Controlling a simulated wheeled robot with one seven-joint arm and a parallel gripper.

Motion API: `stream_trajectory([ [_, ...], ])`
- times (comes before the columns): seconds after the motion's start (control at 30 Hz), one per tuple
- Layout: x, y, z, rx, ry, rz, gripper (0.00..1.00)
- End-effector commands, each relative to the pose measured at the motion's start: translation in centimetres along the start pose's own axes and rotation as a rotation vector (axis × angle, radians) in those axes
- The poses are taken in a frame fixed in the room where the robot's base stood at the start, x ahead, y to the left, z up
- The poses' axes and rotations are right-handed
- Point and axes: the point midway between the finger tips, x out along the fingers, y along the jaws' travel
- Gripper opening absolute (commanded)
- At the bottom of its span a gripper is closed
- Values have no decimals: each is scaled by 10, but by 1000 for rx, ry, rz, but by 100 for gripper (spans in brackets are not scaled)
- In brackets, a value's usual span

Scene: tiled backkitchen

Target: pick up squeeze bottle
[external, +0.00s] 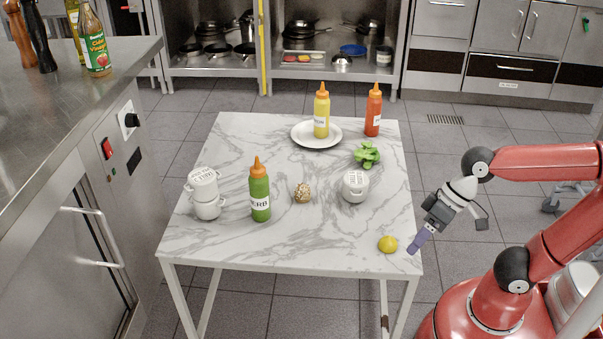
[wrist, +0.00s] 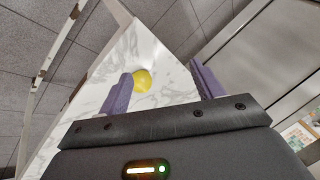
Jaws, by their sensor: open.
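Three squeeze bottles stand upright on the marble table. A green one with an orange cap (external: 260,192) stands at the front left. A yellow one (external: 321,112) stands at the back on or just at a white plate (external: 302,138). A red-orange one (external: 373,112) stands at the back right, beside the plate. My gripper (external: 416,241) is at the table's front right corner, next to a lemon (external: 387,244) and away from all the bottles. In the wrist view my gripper (wrist: 162,88) shows two purple fingers spread apart with nothing held. No bottle shows in the wrist view.
White stacked containers (external: 206,194) stand at the table's left. A small brown speckled ball (external: 302,193), a white round container (external: 355,187) and green leaves (external: 367,154) lie mid-table. A steel counter (external: 120,50) is at the left. The table's front middle is clear.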

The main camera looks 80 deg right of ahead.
Motion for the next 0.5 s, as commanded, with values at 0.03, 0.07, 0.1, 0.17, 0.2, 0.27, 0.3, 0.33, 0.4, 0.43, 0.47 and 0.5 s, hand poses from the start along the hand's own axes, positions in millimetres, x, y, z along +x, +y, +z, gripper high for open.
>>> stream_trajectory([
  [0.03, -10, 2, 15, -145, 9, 43, 66],
  [0.07, -13, 7, 21, -221, 15, 71, 66],
  [0.1, -16, 12, 28, -311, 22, 104, 66],
  [0.17, -20, 19, 34, -417, 32, 143, 66],
  [0.2, -21, 22, 37, -469, 37, 163, 66],
  [0.27, -23, 26, 40, -522, 43, 184, 70],
  [0.3, -23, 28, 40, -541, 45, 192, 70],
  [0.33, -23, 29, 41, -551, 46, 197, 70],
  [0.4, -23, 29, 41, -558, 46, 201, 70],
  [0.43, -23, 30, 41, -558, 46, 201, 70],
  [0.47, -23, 30, 41, -556, 46, 201, 70],
  [0.5, -23, 29, 41, -555, 46, 200, 70],
])
